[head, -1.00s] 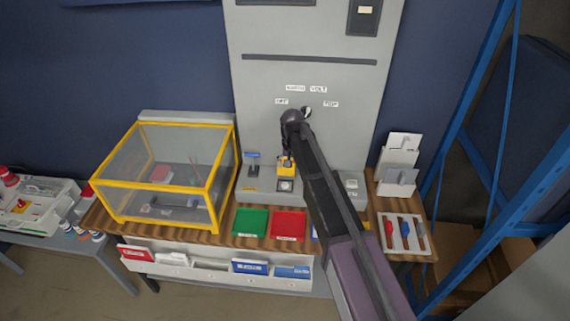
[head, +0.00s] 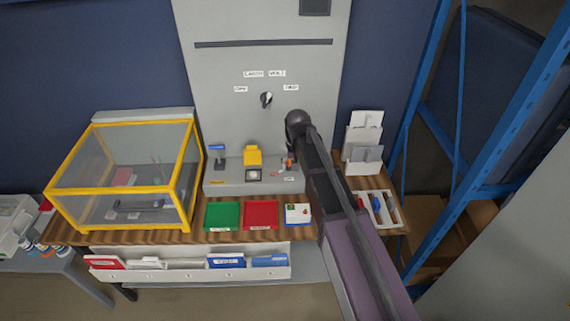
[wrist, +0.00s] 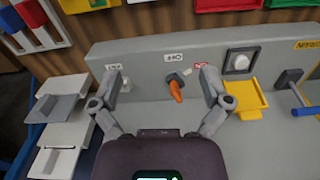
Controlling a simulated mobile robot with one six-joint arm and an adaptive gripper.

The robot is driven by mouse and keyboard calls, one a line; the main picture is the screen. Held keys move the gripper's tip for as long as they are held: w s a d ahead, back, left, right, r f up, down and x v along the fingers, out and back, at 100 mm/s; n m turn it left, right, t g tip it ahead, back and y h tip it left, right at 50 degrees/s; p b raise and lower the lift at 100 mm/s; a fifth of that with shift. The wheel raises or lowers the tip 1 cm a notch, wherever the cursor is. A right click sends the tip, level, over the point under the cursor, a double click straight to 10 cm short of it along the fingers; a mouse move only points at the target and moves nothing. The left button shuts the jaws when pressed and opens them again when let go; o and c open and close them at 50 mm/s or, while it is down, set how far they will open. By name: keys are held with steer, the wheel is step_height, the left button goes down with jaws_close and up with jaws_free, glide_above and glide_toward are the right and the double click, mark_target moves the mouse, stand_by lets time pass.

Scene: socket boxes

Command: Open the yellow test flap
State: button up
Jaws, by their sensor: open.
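The yellow test flap (head: 252,155) stands raised on the grey console, above a pale round button in a dark square frame (head: 254,175). In the wrist view the flap (wrist: 247,97) is swung away from the button (wrist: 241,62), which is uncovered. My gripper (wrist: 160,74) is open and empty, its fingers spread on either side of an orange-handled switch (wrist: 176,90). The flap lies just outside the right finger in that view. In the head view my arm hides much of the console's right end.
A blue-handled lever (head: 217,156) stands left of the flap. Green (head: 222,216) and red (head: 261,214) trays lie in front of the console. A yellow-framed clear case (head: 192,190) stands at the left; white card holders (head: 362,140) stand at the right.

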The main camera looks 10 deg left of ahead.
steer(key=s+d+f+b, duration=0.1)
steer(key=s+d, duration=0.2)
steer(key=d, duration=0.6)
steer(key=shift+d+f, duration=0.2)
steer(key=shift+f, duration=0.15)
steer(key=shift+s+m, duration=0.15)
steer(key=shift+m, duration=0.15)
steer(key=s+d, duration=0.6)
steer(key=d, duration=0.3)
steer(key=s+d+m, duration=0.1)
steer(key=s+d, duration=0.5)
steer(key=d, duration=0.2)
steer(key=shift+d, duration=0.35)
